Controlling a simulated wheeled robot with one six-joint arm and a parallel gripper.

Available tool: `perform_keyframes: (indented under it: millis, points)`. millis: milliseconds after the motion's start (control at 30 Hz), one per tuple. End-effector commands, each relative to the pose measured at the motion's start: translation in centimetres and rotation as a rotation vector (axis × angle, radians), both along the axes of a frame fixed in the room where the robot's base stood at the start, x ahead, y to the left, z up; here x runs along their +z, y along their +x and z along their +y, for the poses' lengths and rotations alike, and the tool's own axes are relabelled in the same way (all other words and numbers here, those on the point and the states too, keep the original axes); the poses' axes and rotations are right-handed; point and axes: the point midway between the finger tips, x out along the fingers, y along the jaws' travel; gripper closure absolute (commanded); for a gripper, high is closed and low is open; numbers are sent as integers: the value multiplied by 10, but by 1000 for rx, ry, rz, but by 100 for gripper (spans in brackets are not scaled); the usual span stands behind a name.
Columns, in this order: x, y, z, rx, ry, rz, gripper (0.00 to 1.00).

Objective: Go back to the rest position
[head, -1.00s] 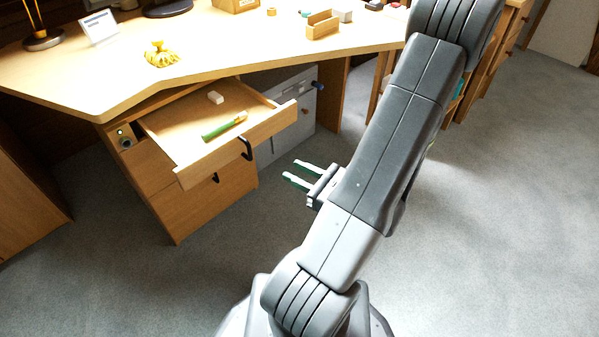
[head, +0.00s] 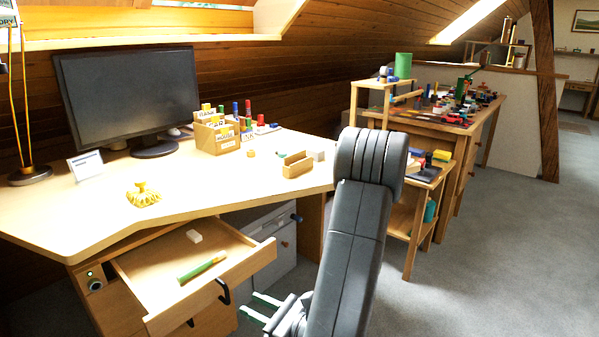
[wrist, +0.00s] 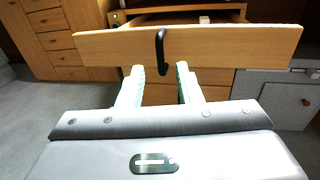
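My gripper (head: 262,307) is low in the head view, in front of the pulled-out drawer (head: 250,262) of the desk. In the wrist view its two pale green fingers (wrist: 160,88) are apart with nothing between them. The drawer front with a dark handle (wrist: 160,50) lies beyond the fingertips; I cannot tell the exact gap. My arm is folded upright at the centre of the head view and hides part of the scene behind it.
The drawer holds a green marker-like stick (head: 202,268) and a white block (head: 194,236). The desk (head: 90,215) carries a monitor (head: 130,95), a yellow object (head: 143,195) and a wooden box (head: 297,165). A shelf unit (head: 412,225) stands behind my arm. Open floor (head: 500,270) lies at right.

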Motion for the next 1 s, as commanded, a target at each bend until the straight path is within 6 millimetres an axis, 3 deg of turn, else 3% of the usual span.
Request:
perform_keyframes:
  millis: [500, 1000]
  points:
    - [-1, 30, 55, 2, 0, -2, 68]
    - [0, 37, 66, 0, 0, 0, 68]
